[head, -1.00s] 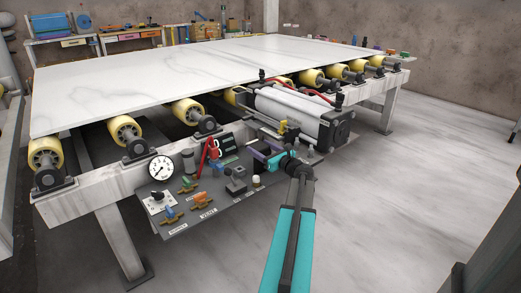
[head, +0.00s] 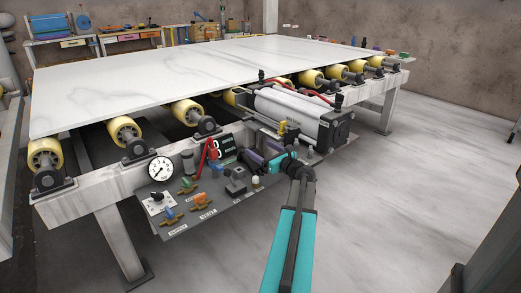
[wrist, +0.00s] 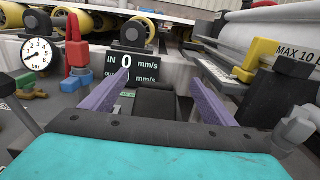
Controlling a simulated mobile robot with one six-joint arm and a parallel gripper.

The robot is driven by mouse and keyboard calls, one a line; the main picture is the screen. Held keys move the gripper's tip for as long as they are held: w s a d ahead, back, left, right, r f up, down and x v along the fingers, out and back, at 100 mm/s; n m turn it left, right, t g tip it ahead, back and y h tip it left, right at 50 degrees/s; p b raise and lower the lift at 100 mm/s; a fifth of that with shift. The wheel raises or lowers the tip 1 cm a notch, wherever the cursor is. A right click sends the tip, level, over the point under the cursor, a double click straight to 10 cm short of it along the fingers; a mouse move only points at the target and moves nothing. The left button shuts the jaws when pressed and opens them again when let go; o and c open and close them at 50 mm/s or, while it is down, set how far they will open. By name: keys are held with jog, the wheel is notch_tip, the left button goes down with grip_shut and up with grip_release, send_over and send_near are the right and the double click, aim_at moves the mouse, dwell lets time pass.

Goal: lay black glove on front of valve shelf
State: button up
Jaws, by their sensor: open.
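The valve shelf (head: 219,217) is a dark grey plate on the near side of the slab frame, carrying several coloured valves, a gauge and small boxes. My gripper (head: 258,153) is over its right part. Its purple fingers are apart in the wrist view (wrist: 149,92). A dark shape (wrist: 150,106) shows between and below them; I cannot tell whether it is my gripper's own part or something on the shelf. I cannot make out a black glove for certain in either view. The shelf's front left, by the labels, shows bare patches.
A black display (wrist: 133,70) stands straight ahead of my fingers, with a red handle (wrist: 76,50) and a dial gauge (head: 160,169) to its left. A grey-white cylinder unit (head: 290,110) is to the right. The slab (head: 200,72) lies on yellow rollers above.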

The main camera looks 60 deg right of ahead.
jog(key=p+v, duration=0.1)
jog(key=v, duration=1)
jog(key=shift+p, duration=0.3)
jog(key=shift+s+r, duration=0.1)
